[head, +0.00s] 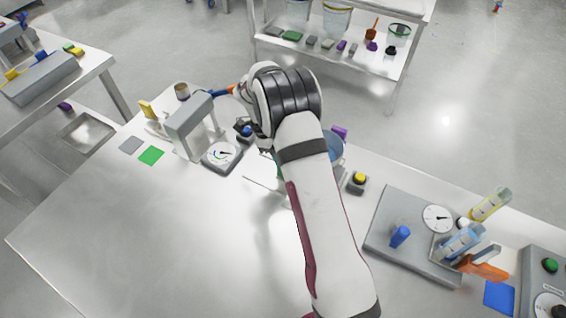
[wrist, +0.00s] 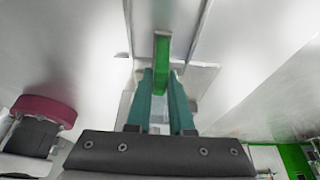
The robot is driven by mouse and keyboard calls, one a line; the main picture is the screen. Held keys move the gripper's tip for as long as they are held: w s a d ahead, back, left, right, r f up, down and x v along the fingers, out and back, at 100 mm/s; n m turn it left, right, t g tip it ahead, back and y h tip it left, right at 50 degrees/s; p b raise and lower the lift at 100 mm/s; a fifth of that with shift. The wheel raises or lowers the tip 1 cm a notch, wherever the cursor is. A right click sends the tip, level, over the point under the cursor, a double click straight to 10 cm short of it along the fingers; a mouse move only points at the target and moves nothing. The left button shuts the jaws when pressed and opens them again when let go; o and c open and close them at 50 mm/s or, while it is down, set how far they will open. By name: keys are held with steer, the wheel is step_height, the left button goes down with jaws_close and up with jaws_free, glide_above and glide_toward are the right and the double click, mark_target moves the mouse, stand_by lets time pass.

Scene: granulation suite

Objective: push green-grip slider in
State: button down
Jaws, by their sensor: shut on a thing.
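The green grip (wrist: 162,48) of the slider shows in the wrist view as an upright green bar in front of a pale metal plate. My gripper (wrist: 160,82) has its two teal fingers on either side of the lower end of the grip and is shut on it. In the head view my wrist and forearm hide most of the gripper and the grip. A thin, pale flat piece (head: 262,180) shows on the bench left of my forearm; I cannot tell whether it belongs to the slider. How far the slider is out cannot be told.
A round dial gauge (head: 222,154) and a grey bridge-shaped frame (head: 188,122) stand left of my wrist. A yellow button box (head: 358,181) and a grey panel (head: 402,247) with a blue handle (head: 400,236) are right of my arm. The bench's front left is clear.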

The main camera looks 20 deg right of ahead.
steer(key=c, duration=0.8)
jaws_free()
steer(key=shift+s+d, duration=0.1)
steer(key=v, duration=1.5)
steer(key=shift+r, duration=0.35)
